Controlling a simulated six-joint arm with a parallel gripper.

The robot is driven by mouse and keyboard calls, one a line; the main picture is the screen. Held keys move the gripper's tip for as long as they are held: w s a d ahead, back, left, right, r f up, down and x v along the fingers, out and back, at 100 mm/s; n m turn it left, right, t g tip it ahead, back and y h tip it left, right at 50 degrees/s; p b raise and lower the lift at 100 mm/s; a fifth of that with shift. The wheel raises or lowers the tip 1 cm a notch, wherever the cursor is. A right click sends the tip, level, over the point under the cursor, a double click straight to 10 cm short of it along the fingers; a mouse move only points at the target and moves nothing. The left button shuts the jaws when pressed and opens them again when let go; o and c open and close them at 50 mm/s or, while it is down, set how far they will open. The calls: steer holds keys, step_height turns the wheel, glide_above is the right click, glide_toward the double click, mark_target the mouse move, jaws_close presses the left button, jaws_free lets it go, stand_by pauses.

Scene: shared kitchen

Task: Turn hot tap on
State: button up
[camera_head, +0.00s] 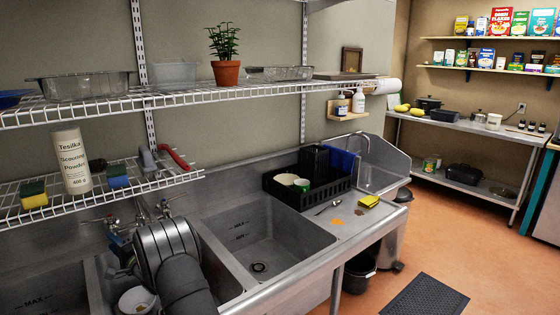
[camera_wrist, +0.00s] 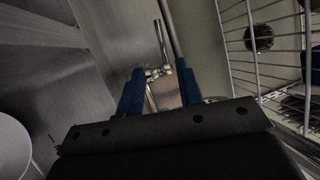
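The metal tap (camera_head: 152,208) stands at the back wall of the sink, with a lever on its left and one on its right (camera_head: 176,198). I cannot tell from the pictures which lever is hot. In the wrist view, a metal tap fitting (camera_wrist: 158,73) shows between and beyond the fingertips. My gripper (camera_wrist: 160,80) has two blue fingers held apart, with nothing clearly gripped; whether they touch the fitting is unclear. No running water is visible.
A wire shelf (camera_head: 110,197) with sponges (camera_head: 34,194) and a scouring powder bottle (camera_head: 72,160) hangs just above the tap. The right basin (camera_head: 262,240) is empty. A black dish rack (camera_head: 310,195) stands right.

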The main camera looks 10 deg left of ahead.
mark_target(87, 222)
steer(key=x, duration=1.5)
steer(key=shift+w+a, duration=0.15)
steer(key=shift+a, duration=0.1)
steer(key=shift+s+d+n+g+y, duration=0.2)
steer(key=shift+n+g, duration=0.15)
steer(key=shift+g, duration=0.25)
steer(key=shift+s+d+n+g+y, duration=0.1)
steer(key=shift+n+g+y, duration=0.1)
steer(key=shift+n+g, duration=0.3)
steer(key=s+d+f+m+t, duration=0.1)
steer(key=s+d+f, duration=0.15)
steer(key=d, duration=0.45)
steer(key=s+d+f+m+t, duration=0.1)
steer(key=s+d, duration=0.3)
steer(key=d, duration=0.4)
steer(key=shift+h, duration=0.4)
steer(key=x, duration=1.7)
steer(key=shift+w+a, duration=0.2)
steer(key=shift+w, duration=0.15)
steer(key=shift+c, duration=0.3)
jaws_close()
